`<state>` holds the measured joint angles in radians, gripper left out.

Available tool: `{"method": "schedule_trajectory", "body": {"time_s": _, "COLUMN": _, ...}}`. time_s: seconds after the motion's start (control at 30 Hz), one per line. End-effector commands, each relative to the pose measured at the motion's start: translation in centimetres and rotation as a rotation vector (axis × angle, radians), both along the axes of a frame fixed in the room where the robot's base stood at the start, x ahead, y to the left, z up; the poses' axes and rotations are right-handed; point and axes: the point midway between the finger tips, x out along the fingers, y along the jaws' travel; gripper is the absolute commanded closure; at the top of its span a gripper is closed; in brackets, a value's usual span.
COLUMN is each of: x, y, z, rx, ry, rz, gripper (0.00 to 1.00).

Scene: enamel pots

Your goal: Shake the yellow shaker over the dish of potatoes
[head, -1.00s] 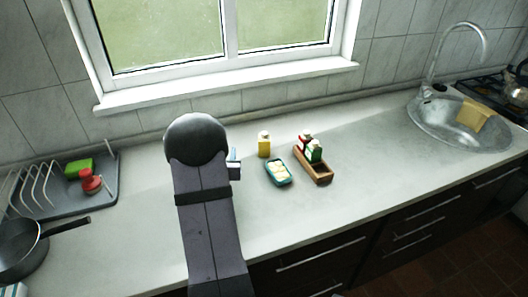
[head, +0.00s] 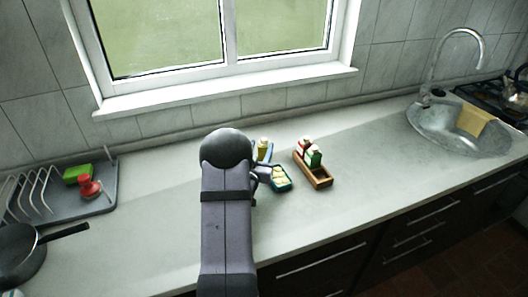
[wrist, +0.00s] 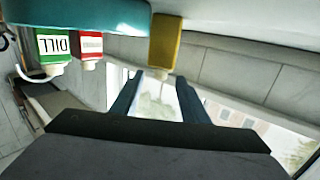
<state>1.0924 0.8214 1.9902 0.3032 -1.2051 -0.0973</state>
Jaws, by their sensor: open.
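The yellow shaker (head: 263,144) stands upright on the counter behind the dish, its lower part hidden by my gripper. It shows upside down in the wrist view (wrist: 165,42), lined up with the gap between my fingertips. The teal dish of potatoes (head: 282,182) sits just in front of it, partly covered by my gripper; its edge shows in the wrist view (wrist: 85,12). My gripper (wrist: 160,78) is open and empty, close to the yellow shaker. I cannot tell whether a finger touches it.
A wooden caddy (head: 318,179) holding a red shaker (head: 303,146) and a green shaker (head: 314,157) stands right of the dish. A dish rack (head: 65,200) and a pan (head: 20,255) are at left; a sink (head: 455,130) is at right. The counter between caddy and sink is clear.

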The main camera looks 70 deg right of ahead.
Motion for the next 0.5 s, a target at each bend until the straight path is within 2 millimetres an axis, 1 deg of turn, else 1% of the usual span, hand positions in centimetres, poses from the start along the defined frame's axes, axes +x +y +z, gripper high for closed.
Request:
{"method": "schedule_trajectory", "body": {"time_s": 0.17, "x": 0.2, "y": -0.9, "z": 0.2, "rx": 0.000, "ry": 0.000, "rz": -0.001, "gripper": 0.59}}
{"method": "schedule_trajectory", "body": {"time_s": 0.37, "x": 0.6, "y": -3.0, "z": 0.4, "rx": 0.000, "ry": 0.000, "rz": 0.000, "gripper": 0.59}}
{"method": "schedule_trajectory", "body": {"time_s": 0.5, "x": 0.9, "y": -4.2, "z": 0.2, "rx": 0.000, "ry": 0.000, "rz": 0.001, "gripper": 0.59}}
